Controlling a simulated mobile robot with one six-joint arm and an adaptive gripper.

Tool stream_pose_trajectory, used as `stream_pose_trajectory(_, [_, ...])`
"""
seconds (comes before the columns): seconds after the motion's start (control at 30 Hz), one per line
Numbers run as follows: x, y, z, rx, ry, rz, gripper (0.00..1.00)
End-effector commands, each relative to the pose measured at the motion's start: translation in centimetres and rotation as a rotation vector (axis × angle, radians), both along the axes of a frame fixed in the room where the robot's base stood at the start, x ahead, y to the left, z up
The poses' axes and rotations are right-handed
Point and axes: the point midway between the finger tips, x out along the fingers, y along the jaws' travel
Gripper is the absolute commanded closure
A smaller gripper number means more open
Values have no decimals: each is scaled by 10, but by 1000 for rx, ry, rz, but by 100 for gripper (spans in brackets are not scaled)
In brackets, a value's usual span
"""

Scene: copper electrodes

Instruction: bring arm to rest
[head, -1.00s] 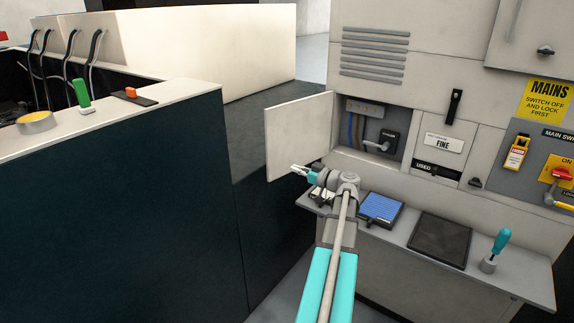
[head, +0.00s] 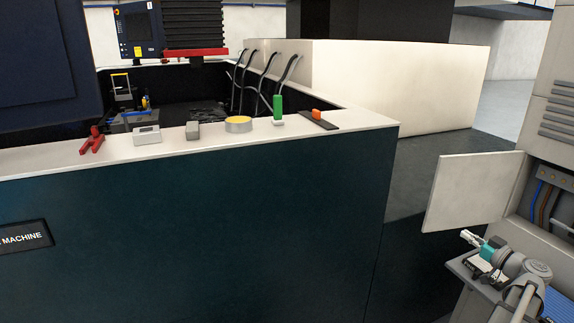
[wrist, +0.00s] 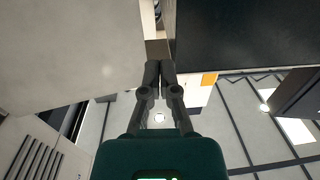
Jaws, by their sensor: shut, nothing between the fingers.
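My gripper (head: 468,238) shows at the lower right of the head view, on my folded arm, in front of the open cabinet door and above the shelf. In the wrist view my gripper (wrist: 160,76) has its two dark fingers together, with nothing between them. The cabinet door (head: 474,192) stands open just behind my gripper. A pale panel fills the upper left of the wrist view, close to the fingers; I cannot tell whether they touch it.
A dark gap lies between machine and cabinet.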

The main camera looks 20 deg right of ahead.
Motion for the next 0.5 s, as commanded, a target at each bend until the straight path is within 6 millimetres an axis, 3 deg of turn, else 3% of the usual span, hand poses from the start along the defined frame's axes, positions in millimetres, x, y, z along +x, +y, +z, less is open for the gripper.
stream_pose_trajectory(0.27, [8, 7, -2, 11, 14, 16, 100])
stream_pose_trajectory(0.5, [44, 44, -14, 66, 101, 95, 100])
